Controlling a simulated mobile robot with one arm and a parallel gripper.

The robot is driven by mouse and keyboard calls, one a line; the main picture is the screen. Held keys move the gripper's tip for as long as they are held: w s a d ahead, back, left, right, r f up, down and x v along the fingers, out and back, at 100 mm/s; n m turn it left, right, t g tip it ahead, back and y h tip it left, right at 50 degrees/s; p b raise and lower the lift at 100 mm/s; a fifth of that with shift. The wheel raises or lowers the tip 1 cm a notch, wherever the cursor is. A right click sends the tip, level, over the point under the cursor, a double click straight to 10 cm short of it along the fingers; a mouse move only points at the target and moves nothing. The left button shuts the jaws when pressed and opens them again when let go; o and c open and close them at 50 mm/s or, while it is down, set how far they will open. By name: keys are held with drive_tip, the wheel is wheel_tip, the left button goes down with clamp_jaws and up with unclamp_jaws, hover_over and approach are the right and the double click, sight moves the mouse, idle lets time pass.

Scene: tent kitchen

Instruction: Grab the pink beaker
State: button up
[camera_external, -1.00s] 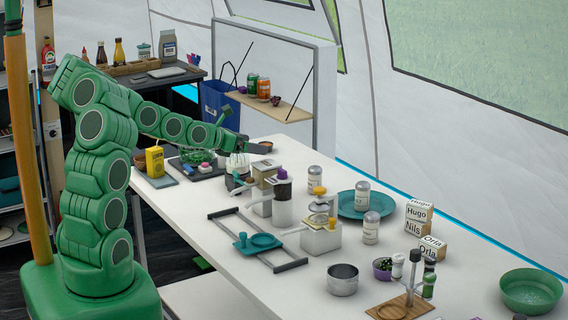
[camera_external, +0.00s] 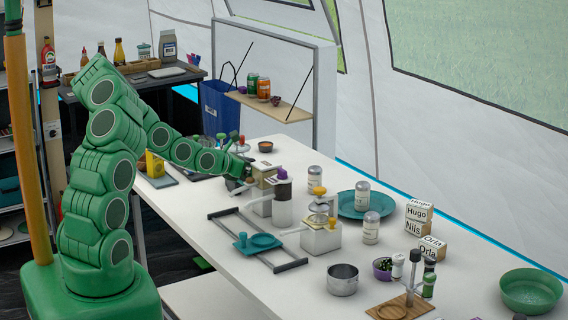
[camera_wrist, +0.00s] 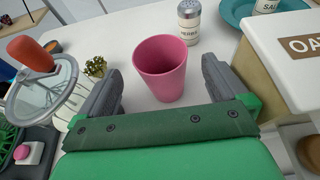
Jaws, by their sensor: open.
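The pink beaker (camera_wrist: 161,68) stands upright on the white table, in the middle of the wrist view. My gripper (camera_wrist: 161,72) is open, with one dark finger on each side of the beaker's near part and visible gaps between. The fingers do not touch it. In the external view my gripper (camera_external: 240,182) is low at the table's far left, just left of the dispensers. The beaker cannot be made out there.
A dispenser labelled OAT (camera_wrist: 285,45) stands close on the right in the wrist view.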

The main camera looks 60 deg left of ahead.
drive_tip(key=shift+x, duration=2)
drive_tip(key=shift+w+f, duration=0.15)
drive_tip(key=shift+w, duration=0.4)
drive_tip(key=c, duration=1)
